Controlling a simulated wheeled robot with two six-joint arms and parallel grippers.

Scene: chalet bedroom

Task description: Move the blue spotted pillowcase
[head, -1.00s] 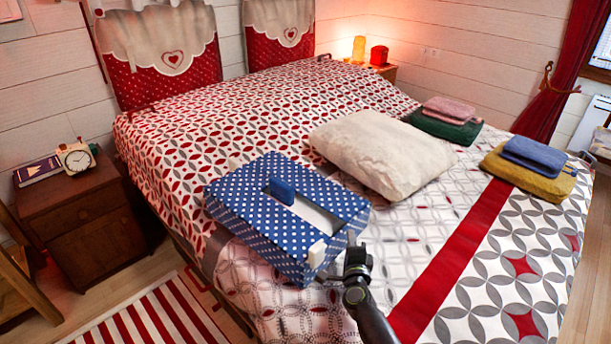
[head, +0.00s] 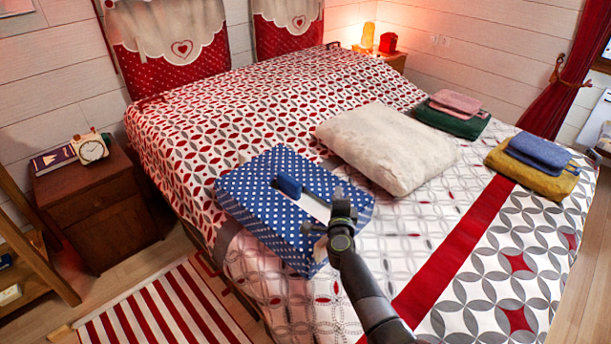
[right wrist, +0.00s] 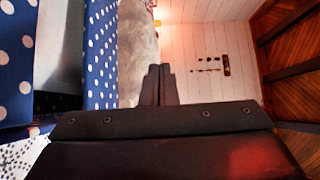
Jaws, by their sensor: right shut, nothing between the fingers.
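The blue spotted pillowcase (head: 255,190) lies on the bed, box-like, with white dots and a long pale opening on top. A small plain blue piece (head: 288,187) stands in that opening. In the right wrist view the spotted cloth (right wrist: 100,55) fills the left side. My right gripper (head: 342,192) is in front of the pillowcase's right part in the head view and hides some of it. Its fingers are shut together and empty, as the right wrist view (right wrist: 158,84) also shows. I cannot tell whether it touches the cloth. My left gripper is out of view.
A cream pillow (head: 388,150) lies behind and right of the pillowcase. Folded green and pink cloths (head: 452,122) and mustard and blue cloths (head: 528,180) lie farther right. A nightstand (head: 95,215) stands left of the bed. The bed's front right is clear.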

